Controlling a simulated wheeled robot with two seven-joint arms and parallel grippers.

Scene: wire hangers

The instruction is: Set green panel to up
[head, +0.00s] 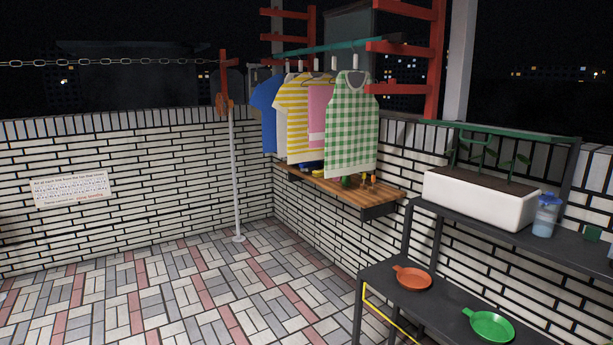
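No part is plainly a green panel. A green-topped rail (500,131) runs behind the planter at the right; I cannot tell if it is the panel. A green checked top (352,125) hangs on the teal bar (335,47), in front of a pink, a yellow striped and a blue garment. A green pan (489,325) lies on the lower black shelf. Neither of my grippers is in view.
A wooden wall shelf (350,190) with small items sits under the clothes. A white planter (475,198) and a blue-capped bottle (545,215) stand on the upper black shelf. An orange pan (412,279) lies below. The tiled floor (140,290) is clear at left.

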